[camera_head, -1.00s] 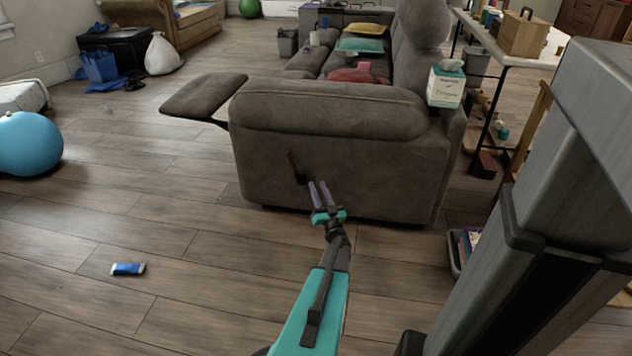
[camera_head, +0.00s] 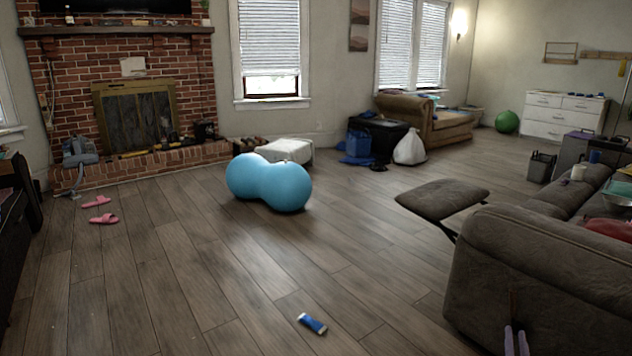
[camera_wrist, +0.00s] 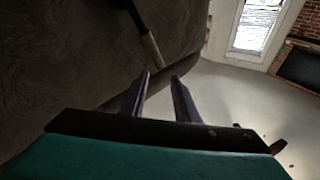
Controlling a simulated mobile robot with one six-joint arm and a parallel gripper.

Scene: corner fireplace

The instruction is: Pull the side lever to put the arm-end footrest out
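The grey sofa (camera_head: 540,275) fills the lower right of the head view, its side panel towards me. Its arm-end footrest (camera_head: 442,198) stands out level from the front, on a dark bracket. The brown side lever (camera_head: 514,303) shows dimly on that panel. In the wrist view the lever (camera_wrist: 151,46) slants down, its lower end just ahead of my fingertips. My gripper (camera_head: 516,338) is at the bottom edge of the head view. In the wrist view my gripper (camera_wrist: 162,76) has its fingers apart with nothing between them. I cannot tell whether a finger touches the lever.
A blue-and-white packet (camera_head: 312,323) lies on the floor left of the sofa. A blue peanut-shaped ball (camera_head: 268,182) and pink slippers (camera_head: 100,210) lie farther off. The floor between the packet and the footrest is clear.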

